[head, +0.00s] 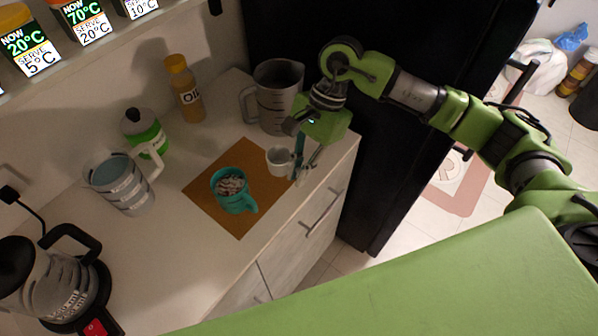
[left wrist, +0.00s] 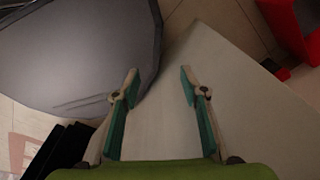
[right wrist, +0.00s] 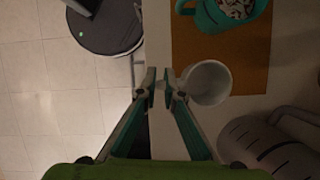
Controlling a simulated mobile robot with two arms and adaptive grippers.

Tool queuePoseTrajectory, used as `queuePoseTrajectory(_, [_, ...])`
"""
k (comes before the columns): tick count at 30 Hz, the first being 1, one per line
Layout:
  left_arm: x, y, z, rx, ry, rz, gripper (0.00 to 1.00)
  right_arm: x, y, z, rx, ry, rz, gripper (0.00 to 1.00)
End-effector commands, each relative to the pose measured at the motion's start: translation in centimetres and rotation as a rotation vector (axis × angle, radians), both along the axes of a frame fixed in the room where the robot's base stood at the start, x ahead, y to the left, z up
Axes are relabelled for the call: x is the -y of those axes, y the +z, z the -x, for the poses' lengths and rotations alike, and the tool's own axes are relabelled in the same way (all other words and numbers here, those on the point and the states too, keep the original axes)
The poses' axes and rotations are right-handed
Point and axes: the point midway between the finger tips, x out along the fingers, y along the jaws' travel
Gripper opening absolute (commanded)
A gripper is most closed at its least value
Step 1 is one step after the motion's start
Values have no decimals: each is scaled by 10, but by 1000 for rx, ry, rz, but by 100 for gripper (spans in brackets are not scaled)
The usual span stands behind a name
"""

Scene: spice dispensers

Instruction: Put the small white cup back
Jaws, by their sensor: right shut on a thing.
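The small white cup (head: 279,161) is upright at the right corner of the brown mat (head: 213,203), near the counter's front edge. It also shows in the right wrist view (right wrist: 213,83), where it looks empty. My right gripper (head: 299,172) points down at the cup's right side, its fingertips (right wrist: 163,84) closed on the cup's near side, at the handle or wall. I cannot tell whether the cup touches the surface. My left gripper (left wrist: 160,76) is open and empty, seen only in the left wrist view.
A teal mug (head: 234,191) with dark and pale contents stands on the mat. A measuring jug (head: 278,95), an oil bottle (head: 185,90), a green-banded bottle (head: 146,135), a striped pitcher (head: 120,185) and a coffee pot (head: 70,285) stand around. A dark cabinet (head: 380,150) rises beside the counter.

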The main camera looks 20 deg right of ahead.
Motion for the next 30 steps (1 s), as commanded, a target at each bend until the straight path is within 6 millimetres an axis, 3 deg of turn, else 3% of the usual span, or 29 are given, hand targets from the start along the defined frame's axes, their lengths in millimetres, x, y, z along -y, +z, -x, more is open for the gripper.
queuePoseTrajectory(8, [3,8,-2,3,2,3,40,3,-16,-13,-2,-1,-1,0])
queuePoseTrajectory(13, [4,25,-3,4,3,5,40,3,-39,-11,-4,-1,-2,0])
queuePoseTrajectory(25, [4,17,-2,3,3,5,40,3,-49,-12,1,1,-1,0])
queuePoseTrajectory(27, [4,18,-2,2,3,5,40,3,-48,-12,1,1,-1,21])
queuePoseTrajectory(30, [4,19,-2,1,3,5,40,3,-48,-12,1,1,-1,24])
